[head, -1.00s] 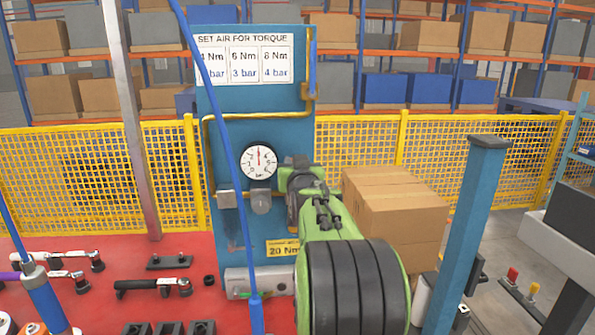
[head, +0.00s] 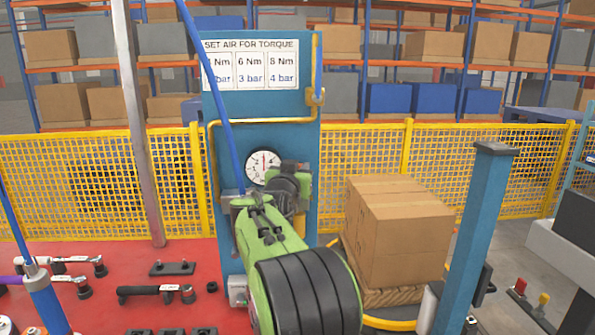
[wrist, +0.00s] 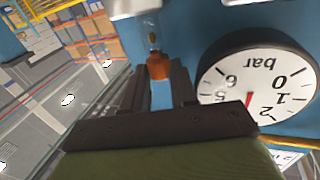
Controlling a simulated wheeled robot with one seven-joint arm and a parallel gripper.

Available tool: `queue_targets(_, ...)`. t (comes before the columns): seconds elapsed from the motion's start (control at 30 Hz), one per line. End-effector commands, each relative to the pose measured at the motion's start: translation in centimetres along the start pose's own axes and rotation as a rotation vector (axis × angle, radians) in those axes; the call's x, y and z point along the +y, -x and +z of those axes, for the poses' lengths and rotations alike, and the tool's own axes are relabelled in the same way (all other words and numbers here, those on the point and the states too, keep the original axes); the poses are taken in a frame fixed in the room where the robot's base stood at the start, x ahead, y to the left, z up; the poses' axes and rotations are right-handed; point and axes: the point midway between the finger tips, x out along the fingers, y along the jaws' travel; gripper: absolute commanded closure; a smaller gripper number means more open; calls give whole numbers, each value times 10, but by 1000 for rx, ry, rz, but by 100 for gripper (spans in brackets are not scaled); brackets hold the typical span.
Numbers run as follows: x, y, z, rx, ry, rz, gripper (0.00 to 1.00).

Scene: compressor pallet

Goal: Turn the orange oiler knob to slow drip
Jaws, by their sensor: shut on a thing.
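The orange oiler knob (wrist: 158,68) is in the wrist view, below a clear oiler glass (wrist: 153,35) on the blue panel. My gripper (wrist: 160,75) is shut on the knob, one dark finger on each side of it. In the head view my green and black arm reaches up to the panel beside the gauge. It hides the oiler and knob there. The round white pressure gauge (head: 263,166) is just left of my wrist; it also shows in the wrist view (wrist: 255,88), upside down, right of the fingers.
The blue panel (head: 225,105) carries a torque chart (head: 250,62). A blue hose (head: 213,95) hangs in front of it. Tools lie on the red bench top (head: 130,270) at left. A cardboard box stack (head: 400,230) and a blue post (head: 475,230) stand at right.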

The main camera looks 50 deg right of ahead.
Motion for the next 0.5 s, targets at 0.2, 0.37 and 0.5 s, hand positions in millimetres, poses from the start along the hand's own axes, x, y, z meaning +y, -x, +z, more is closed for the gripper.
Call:
queue_targets(0.2,-1,0,1,-3,1,-2,62)
queue_targets(0.37,-1,0,1,-2,0,-3,62)
queue_targets(0.5,1,0,0,-2,1,-15,62)
